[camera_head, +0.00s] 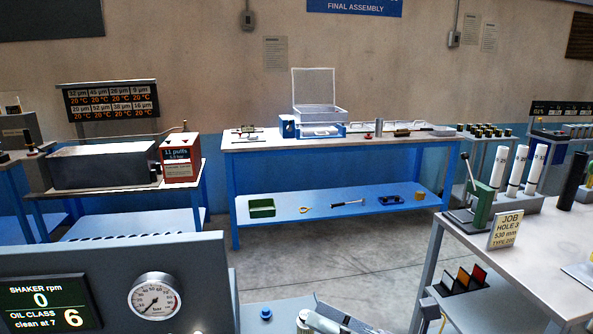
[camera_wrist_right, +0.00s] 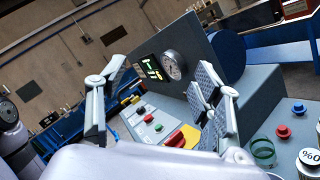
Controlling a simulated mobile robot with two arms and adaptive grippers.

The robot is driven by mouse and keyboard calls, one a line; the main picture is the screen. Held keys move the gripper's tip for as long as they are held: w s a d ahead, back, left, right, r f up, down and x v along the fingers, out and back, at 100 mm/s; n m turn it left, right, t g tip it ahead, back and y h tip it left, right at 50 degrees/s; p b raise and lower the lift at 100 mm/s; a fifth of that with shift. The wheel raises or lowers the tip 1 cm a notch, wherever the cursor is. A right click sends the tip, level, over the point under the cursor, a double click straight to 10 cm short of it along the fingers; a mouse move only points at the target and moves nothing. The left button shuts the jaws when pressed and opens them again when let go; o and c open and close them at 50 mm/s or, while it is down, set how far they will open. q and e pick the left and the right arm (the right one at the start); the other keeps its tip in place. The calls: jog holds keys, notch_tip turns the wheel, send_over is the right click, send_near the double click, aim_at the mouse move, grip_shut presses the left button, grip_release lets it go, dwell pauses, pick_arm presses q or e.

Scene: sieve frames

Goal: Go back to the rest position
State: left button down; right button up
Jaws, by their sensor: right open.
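My right gripper (camera_wrist_right: 163,92) is open in the right wrist view, its two pale grey fingers spread wide with nothing held between them. Behind and between the fingers is a grey machine panel with coloured buttons (camera_wrist_right: 145,118) and a round gauge (camera_wrist_right: 173,65). In the head view only a light grey part of my right gripper (camera_head: 325,318) shows at the bottom edge, right of the shaker console (camera_head: 155,255). Its fingertips are hard to make out there. My left gripper is not in view.
The console with a display and a gauge (camera_head: 155,297) stands close at the lower left. A workbench (camera_head: 262,331) edge is near the bottom. A table (camera_head: 520,255) with a job sign (camera_head: 505,230) stands at right. A blue bench (camera_head: 345,150) is farther back, with open floor before it.

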jog(key=w+d+m+t+h, duration=0.5)
jog(key=d+m+t+h, duration=0.6)
jog(key=m, duration=0.8)
jog(key=s+d+f+m+g+h, duration=0.3)
jog(key=d+f+m+h, duration=0.15)
jog(key=f+m, duration=0.4)
jog(key=s+d+f+m+g+h, duration=0.25)
jog(key=d+f+m+h, duration=0.2)
jog(key=f+m, duration=0.4)
jog(key=s+a+f+m+g+y, duration=0.1)
jog(key=s+a+f+g, duration=0.1)
jog(key=s+f+g, duration=0.45)
jog(key=s+a+f+m+g, duration=0.15)
jog(key=s+f+g, duration=0.25)
jog(key=s+f, duration=0.55)
jog(key=s+f+g, duration=0.1)
jog(key=s+f, duration=0.2)
jog(key=f, duration=2.1)
jog(key=s+d+f+g, duration=0.1)
jog(key=s+d+f, duration=0.1)
jog(key=s+f, duration=1.4)
jog(key=shift+s+d+f+n, duration=0.3)
jog(key=shift+s+d+n, duration=0.1)
jog(key=shift+s, duration=0.25)
